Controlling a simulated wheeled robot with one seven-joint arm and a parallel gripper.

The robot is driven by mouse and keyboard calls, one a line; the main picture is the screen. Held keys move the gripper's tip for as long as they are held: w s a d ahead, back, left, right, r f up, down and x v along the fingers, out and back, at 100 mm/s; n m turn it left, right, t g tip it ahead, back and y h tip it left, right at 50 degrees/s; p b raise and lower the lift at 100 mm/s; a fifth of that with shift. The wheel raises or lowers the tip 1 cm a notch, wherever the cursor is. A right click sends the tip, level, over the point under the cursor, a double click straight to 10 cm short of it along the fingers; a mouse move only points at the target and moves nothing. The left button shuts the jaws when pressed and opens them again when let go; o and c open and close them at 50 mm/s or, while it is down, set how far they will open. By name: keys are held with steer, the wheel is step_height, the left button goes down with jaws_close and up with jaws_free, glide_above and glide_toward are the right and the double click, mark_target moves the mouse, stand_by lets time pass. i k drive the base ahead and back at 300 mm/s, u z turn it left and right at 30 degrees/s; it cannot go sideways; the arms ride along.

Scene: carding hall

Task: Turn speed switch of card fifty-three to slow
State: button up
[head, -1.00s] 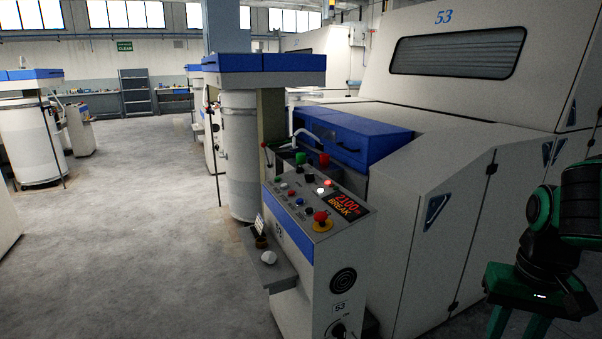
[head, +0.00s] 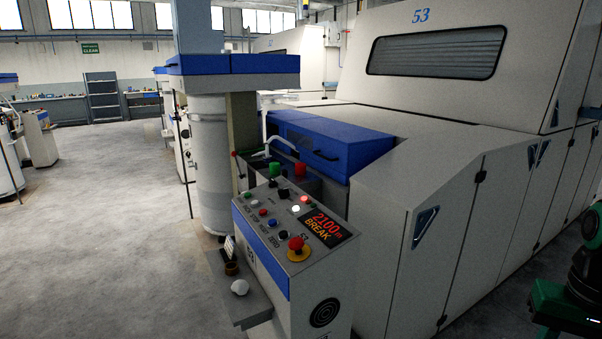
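Card fifty-three (head: 440,150) is the large pale machine at the right, with a blue "53" on its upper hood. Its sloped control panel (head: 262,232) stands at the near end. My gripper (head: 565,308) shows only as a green part in the lower right corner, well right of the panel. Its fingertips are out of frame.
A grey shelf (head: 240,300) with a white lump and a small brown item juts from the panel's left side. A white can (head: 209,165) stands behind it under a blue-topped unit (head: 233,65). The floor (head: 110,235) at the left is clear.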

mark_target(272, 183)
steer(key=u, duration=0.05)
steer(key=i, duration=0.9)
steer(key=u, duration=0.4)
